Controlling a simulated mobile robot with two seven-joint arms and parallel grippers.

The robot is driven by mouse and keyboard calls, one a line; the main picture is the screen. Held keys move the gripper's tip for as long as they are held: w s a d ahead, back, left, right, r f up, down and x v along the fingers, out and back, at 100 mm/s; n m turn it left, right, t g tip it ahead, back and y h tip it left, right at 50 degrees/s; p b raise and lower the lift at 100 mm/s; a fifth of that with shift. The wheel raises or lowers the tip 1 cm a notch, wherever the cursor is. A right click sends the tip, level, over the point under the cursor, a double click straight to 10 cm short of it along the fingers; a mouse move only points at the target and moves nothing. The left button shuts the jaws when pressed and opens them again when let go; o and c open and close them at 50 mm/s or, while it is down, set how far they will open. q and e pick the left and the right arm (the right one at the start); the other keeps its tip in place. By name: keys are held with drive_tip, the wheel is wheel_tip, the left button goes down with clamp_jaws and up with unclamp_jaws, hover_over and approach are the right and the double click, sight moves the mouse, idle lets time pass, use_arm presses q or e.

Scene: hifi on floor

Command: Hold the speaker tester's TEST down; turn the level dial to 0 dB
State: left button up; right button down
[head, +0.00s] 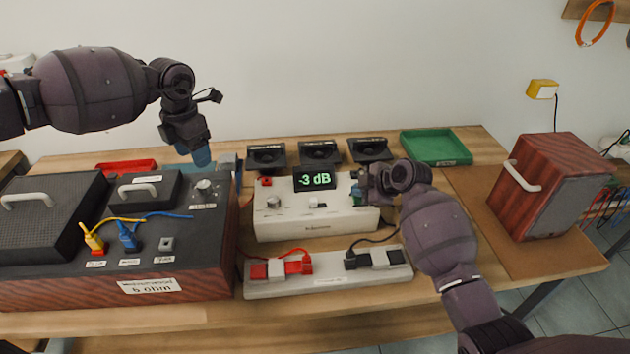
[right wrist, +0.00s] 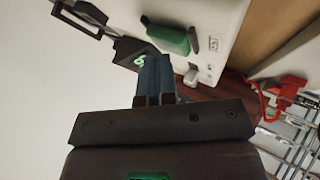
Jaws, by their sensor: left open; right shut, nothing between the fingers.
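The white speaker tester (head: 318,217) stands mid-bench, its lit display (head: 315,180) reading -3 dB. A silver knob (head: 273,202) is on its left. A green block (right wrist: 168,37), perhaps TEST, shows on the tester in the right wrist view. My right gripper (head: 360,186) is shut and empty, its blue fingertips (right wrist: 154,62) close beside the green block; I cannot tell whether they touch or press it. Another silver dial (head: 204,185) sits on the dark box (head: 215,245), its label too small to read. My left gripper (head: 201,157) is open and empty, just above and behind that dial.
A low box with red and black plugs (head: 330,281) lies in front of the tester. Several small black speakers (head: 319,152) and a green tray (head: 435,146) stand behind. A wooden speaker (head: 552,185) stands right. Yellow and blue leads (head: 125,220) cross the dark box.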

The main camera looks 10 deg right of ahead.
idle(0.5)
use_arm(q)
drive_tip(key=shift+f, duration=0.15)
drive_tip(key=shift+d+r+n, duration=0.25)
drive_tip(key=shift+r+n, duration=0.05)
drive_tip(key=shift+w+a+r+n, duration=0.1)
drive_tip(key=shift+r+n, duration=0.35)
drive_tip(key=shift+n, duration=1.25)
drive_tip(key=shift+s+a+r+n, duration=0.1)
drive_tip(key=shift+r+n, duration=0.4)
drive_tip(key=shift+n, duration=1.2)
drive_tip(key=shift+w+a+r+n, duration=0.1)
drive_tip(key=shift+r+n, duration=0.35)
drive_tip(key=shift+n, duration=1.25)
